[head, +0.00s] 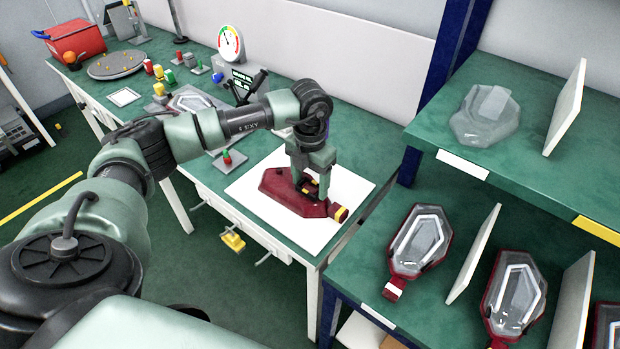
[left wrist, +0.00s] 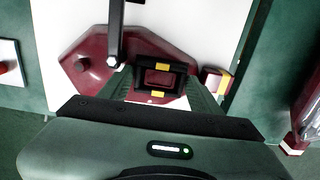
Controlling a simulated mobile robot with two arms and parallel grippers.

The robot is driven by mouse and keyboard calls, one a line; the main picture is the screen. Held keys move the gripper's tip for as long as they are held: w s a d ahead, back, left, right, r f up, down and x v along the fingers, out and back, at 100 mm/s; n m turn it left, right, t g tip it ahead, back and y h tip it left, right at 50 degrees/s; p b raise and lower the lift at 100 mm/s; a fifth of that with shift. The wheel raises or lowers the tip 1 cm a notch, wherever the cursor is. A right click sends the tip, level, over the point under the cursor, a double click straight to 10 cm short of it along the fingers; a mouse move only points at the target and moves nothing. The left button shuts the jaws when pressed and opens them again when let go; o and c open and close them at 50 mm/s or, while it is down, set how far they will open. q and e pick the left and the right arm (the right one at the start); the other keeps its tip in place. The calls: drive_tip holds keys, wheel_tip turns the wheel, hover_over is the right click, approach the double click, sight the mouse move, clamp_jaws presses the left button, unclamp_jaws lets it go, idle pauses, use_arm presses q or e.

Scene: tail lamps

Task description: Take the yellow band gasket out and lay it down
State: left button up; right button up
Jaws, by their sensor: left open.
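A dark red lamp housing (head: 284,190) lies on a white mat (head: 262,184) on the green bench; it also shows in the left wrist view (left wrist: 88,60). A black rectangular frame with yellow bands, which looks like the yellow band gasket (left wrist: 162,67), sits on the housing; its red centre shows through. My left gripper (head: 311,184) points down over the housing. In the left wrist view its open fingers (left wrist: 162,82) are on either side of the gasket. I cannot tell whether they touch it. My right gripper is not in view.
A red and yellow end piece (head: 339,213) is at the housing's right end. A shelf (head: 411,291) on the right holds several red-rimmed lamps between white dividers. A dial gauge (head: 230,43) and small coloured parts stand farther back. Bare mat surrounds the housing.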

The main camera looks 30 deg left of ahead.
use_arm(q)
drive_tip(key=c, duration=1.2)
drive_tip(key=shift+r, duration=0.1)
drive_tip(key=shift+r, duration=0.1)
drive_tip(key=shift+r+p, duration=0.4)
drive_tip(key=shift+p, duration=0.05)
drive_tip(key=shift+r+p, duration=0.6)
drive_tip(key=shift+r, duration=0.35)
drive_tip(key=shift+r+p, duration=0.45)
drive_tip(key=shift+r, duration=0.2)
